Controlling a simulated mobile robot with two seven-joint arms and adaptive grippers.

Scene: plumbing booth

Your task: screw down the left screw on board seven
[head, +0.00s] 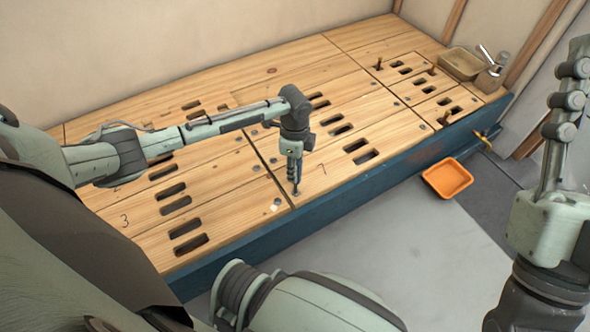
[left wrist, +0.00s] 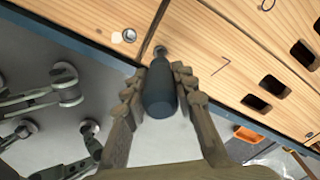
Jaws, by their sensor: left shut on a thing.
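Board seven (head: 335,180) is a wooden plank marked 7 at the front of the deck, with two dark slots. My left gripper (head: 296,174) is over its left front corner, shut on an upright screwdriver. In the left wrist view the dark handle of the screwdriver (left wrist: 159,92) sits between the two fingers of my left gripper (left wrist: 160,82). The left screw (left wrist: 160,51) shows as a grey round head just beyond the handle; tip contact is hidden. My right gripper (head: 570,95) stands at the right edge, pointing up, its jaw opening unclear.
The neighbouring board marked 3 (head: 150,222) has a grey screw (head: 278,201) and a small white disc (head: 273,208) near the seam. An orange tray (head: 447,178) lies on the floor. A tan box (head: 461,64) and a tap (head: 489,56) stand at the far right corner.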

